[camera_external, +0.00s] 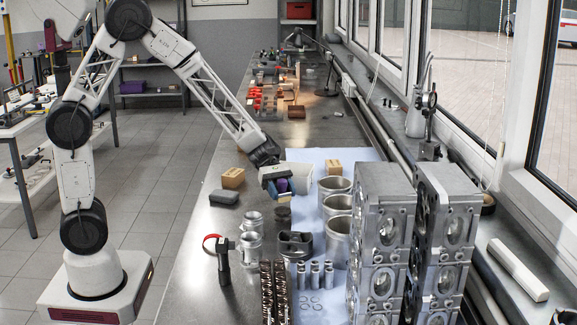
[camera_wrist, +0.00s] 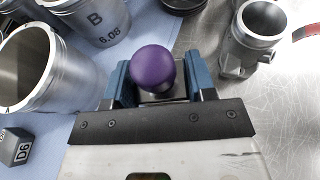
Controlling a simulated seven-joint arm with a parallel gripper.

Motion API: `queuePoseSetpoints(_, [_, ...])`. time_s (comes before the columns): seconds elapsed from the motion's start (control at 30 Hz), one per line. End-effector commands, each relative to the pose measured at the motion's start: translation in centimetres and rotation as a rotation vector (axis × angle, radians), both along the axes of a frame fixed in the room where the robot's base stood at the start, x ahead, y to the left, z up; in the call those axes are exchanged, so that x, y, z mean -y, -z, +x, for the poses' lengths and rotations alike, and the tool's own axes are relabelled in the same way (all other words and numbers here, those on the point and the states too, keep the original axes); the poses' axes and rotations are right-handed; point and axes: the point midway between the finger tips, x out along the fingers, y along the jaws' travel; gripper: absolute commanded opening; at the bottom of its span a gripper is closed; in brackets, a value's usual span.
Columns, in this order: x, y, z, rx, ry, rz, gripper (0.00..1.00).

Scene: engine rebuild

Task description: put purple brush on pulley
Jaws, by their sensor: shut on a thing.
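The purple brush shows as a round purple knob (camera_wrist: 153,66) between the blue fingers of my gripper (camera_wrist: 158,84) in the wrist view. My gripper is shut on it. In the external view the gripper (camera_external: 279,187) hangs above the bench, with a bit of the purple brush (camera_external: 283,186) showing between the fingers. The brush's lower part is hidden. A dark round part (camera_external: 283,215) lies on the bench just below the gripper and may be the pulley; I cannot tell for certain. Its edge shows at the top of the wrist view (camera_wrist: 184,5).
Silver cylinder liners (camera_external: 338,239) and tall engine blocks (camera_external: 383,235) stand to the right. A silver housing (camera_external: 251,247) stands left of the dark part. A wooden block (camera_external: 232,178) and a grey block (camera_external: 224,197) lie left of the gripper.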

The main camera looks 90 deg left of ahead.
Motion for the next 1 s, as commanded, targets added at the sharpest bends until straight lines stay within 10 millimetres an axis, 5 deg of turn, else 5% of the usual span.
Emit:
queuePoseSetpoints(0.33, [0.0, 3.1, 0.0, -0.002, -0.001, -0.001, 0.25])
queuePoseSetpoints(0.83, [0.0, 3.6, 0.0, -0.001, 0.000, 0.000, 0.25])
queuePoseSetpoints(0.87, [0.0, 3.6, 0.0, -0.001, 0.000, 0.000, 0.54])
queuePoseSetpoints(1.0, [0.0, 3.6, 0.0, -0.001, 0.000, 0.000, 0.75])
